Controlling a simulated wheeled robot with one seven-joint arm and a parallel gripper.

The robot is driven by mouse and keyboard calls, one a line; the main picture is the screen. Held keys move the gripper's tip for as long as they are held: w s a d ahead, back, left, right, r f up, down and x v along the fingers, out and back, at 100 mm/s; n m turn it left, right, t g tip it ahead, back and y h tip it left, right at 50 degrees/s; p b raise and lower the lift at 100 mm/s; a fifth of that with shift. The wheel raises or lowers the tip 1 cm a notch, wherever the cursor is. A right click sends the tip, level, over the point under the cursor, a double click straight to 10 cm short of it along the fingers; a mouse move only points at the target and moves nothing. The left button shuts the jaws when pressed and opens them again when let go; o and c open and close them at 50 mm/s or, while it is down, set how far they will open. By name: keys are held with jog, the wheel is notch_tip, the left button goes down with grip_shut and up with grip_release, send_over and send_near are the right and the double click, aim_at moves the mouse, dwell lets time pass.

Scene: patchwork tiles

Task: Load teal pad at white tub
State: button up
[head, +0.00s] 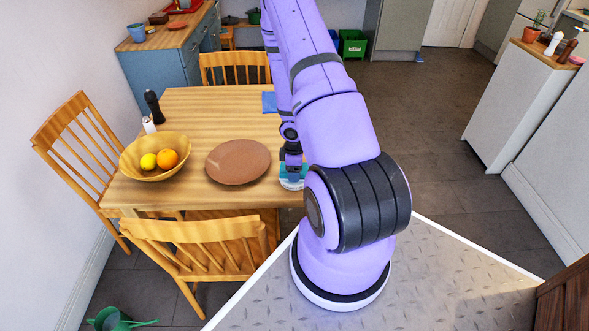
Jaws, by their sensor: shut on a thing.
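My gripper (291,161) points down at the right edge of the wooden table, partly hidden by my purple arm. It is shut on a small teal thing, which looks like the teal pad (286,171). Right below the pad is a pale round thing that looks like the white tub (291,185). The pad is at or just over the tub's top; I cannot tell whether they touch. My arm covers their right side.
On the table (190,103) are a brown plate (238,162), a wooden bowl (135,165) with fruit, a dark mill (153,106), a white shaker (149,125) and a blue cloth (268,102). Chairs stand around it. Bare floor (435,110) lies to the right.

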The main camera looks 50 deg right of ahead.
dwell(0.4)
jog(key=shift+r, duration=3.5)
